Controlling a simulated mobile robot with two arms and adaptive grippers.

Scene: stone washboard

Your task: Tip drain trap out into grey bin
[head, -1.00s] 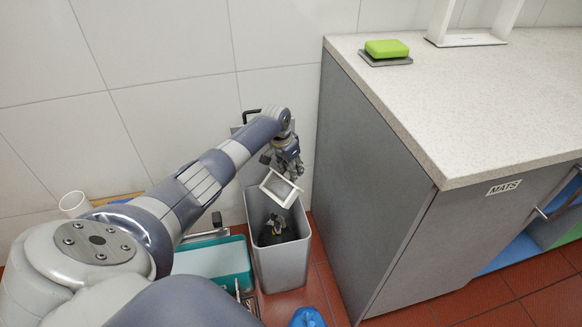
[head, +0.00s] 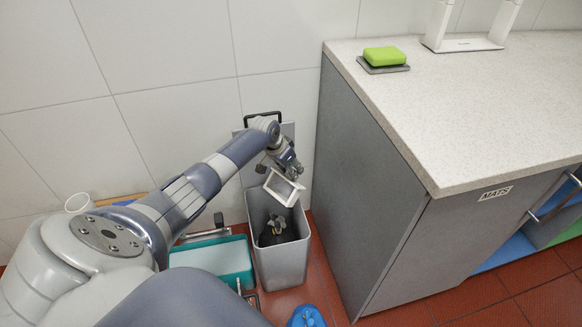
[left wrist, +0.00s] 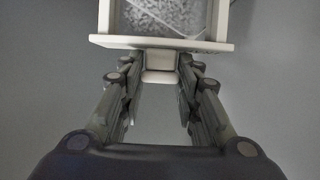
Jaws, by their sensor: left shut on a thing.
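The drain trap (head: 283,188) is a white square frame, held tilted just above the open top of the grey bin (head: 283,265). My left gripper (head: 289,169) is shut on it. In the left wrist view the left gripper (left wrist: 160,75) has its fingers on either side of a short white tab of the drain trap (left wrist: 165,42). A grey speckled mesh shows inside the frame there. Dark debris with a few lighter bits (head: 272,233) lies inside the bin. My right gripper is in neither view.
A teal tray (head: 252,277) stands left of the bin, close to it. A grey cabinet (head: 350,190) with a speckled counter (head: 450,110) stands to the right; a green block (head: 385,56) lies on top. A blue item (head: 306,317) is on the red floor in front.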

